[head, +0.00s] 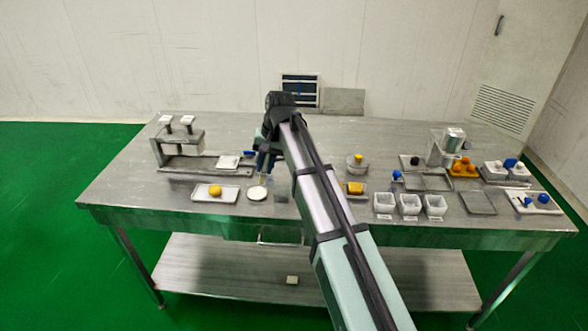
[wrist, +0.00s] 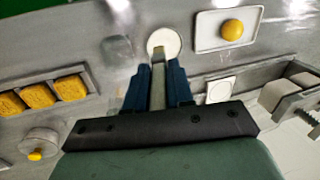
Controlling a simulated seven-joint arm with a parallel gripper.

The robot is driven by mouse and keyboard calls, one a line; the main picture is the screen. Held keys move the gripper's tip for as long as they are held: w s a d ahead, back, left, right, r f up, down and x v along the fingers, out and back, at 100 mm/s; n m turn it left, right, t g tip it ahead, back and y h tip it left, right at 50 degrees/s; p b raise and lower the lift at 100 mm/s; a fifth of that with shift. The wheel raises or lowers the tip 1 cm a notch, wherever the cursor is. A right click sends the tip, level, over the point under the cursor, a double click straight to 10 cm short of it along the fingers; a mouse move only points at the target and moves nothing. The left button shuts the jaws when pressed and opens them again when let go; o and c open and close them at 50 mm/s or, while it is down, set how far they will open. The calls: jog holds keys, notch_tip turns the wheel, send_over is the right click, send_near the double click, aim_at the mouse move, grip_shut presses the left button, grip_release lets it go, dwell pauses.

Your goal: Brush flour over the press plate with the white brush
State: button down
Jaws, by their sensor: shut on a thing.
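My gripper (head: 265,160) is over the left-middle of the steel table, its blue fingers (wrist: 155,85) shut on a slim pale brush (wrist: 158,74). The brush points down towards a round white dish (head: 257,194), which also shows in the wrist view (wrist: 163,36). Its tip overlaps the dish's near edge there; I cannot tell whether it touches. The white square press plate (head: 228,161) lies on the base of the press, left of my gripper. It also shows in the wrist view (wrist: 220,90), apart from the brush.
A tray (head: 235,197) with a yellow ball (head: 215,191) lies left of the dish.

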jog(key=shift+w+a+r, duration=0.2)
jog(key=shift+w+a, duration=0.1)
jog(key=shift+a, duration=0.15)
jog(key=shift+w+a+r, duration=0.15)
jog(key=shift+w+a, duration=0.1)
jog(key=shift+a, duration=0.2)
jog(key=shift+m+y, duration=0.4)
jog(key=shift+y, duration=0.2)
jog(key=shift+w+f, duration=0.15)
jog(key=shift+f, duration=2.85)
jog(key=shift+f, duration=0.55)
notch_tip(320, 180, up, 7)
dwell(0.5)
